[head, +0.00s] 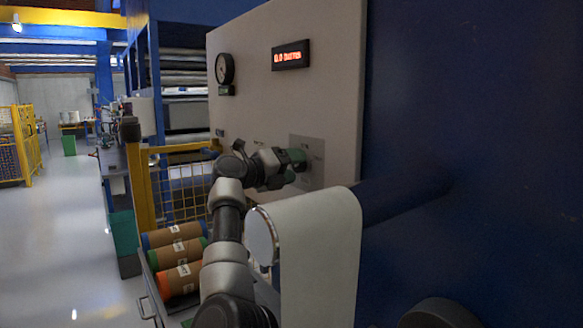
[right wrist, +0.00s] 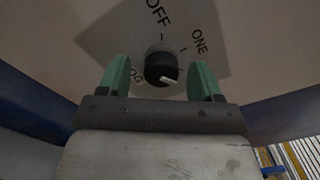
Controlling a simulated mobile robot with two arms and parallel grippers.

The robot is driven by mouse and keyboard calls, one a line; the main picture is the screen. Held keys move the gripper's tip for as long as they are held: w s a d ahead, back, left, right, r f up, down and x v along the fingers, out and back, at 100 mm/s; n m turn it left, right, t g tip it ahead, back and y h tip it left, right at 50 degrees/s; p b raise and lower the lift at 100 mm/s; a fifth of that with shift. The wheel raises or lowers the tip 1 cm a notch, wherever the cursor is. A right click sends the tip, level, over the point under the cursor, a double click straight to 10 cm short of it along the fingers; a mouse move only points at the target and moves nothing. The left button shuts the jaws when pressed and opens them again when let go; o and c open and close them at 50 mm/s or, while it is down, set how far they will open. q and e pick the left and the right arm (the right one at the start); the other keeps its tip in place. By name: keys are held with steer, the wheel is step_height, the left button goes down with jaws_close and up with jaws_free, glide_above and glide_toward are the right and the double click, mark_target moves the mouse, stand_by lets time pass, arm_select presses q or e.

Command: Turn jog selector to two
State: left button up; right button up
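The jog selector (right wrist: 161,66) is a dark round knob on a grey plate (right wrist: 110,42), with a white pointer mark on its lower right in the right wrist view. The labels OFF and ONE show above it, and a partly hidden label ending in "OG" is at its left. No "two" label is visible. My right gripper (head: 293,160) is at the plate on the pale machine panel. Its green fingers are open, one on each side of the knob, with visible gaps to it. In the head view the gripper hides the knob. My left gripper is not in view.
The pale panel (head: 260,105) carries a round gauge (head: 225,69) and a red-lit display (head: 291,55). A white roll (head: 318,250) stands close at the right of my arm. Labelled rolls (head: 178,255) lie in a tray below left. A yellow mesh guard (head: 183,190) stands behind the arm.

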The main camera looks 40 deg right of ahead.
steer(key=w+a+b, duration=0.1)
steer(key=a, duration=0.9)
steer(key=shift+a+b, duration=0.3)
steer(key=shift+a, duration=0.1)
steer(key=shift+w, duration=0.1)
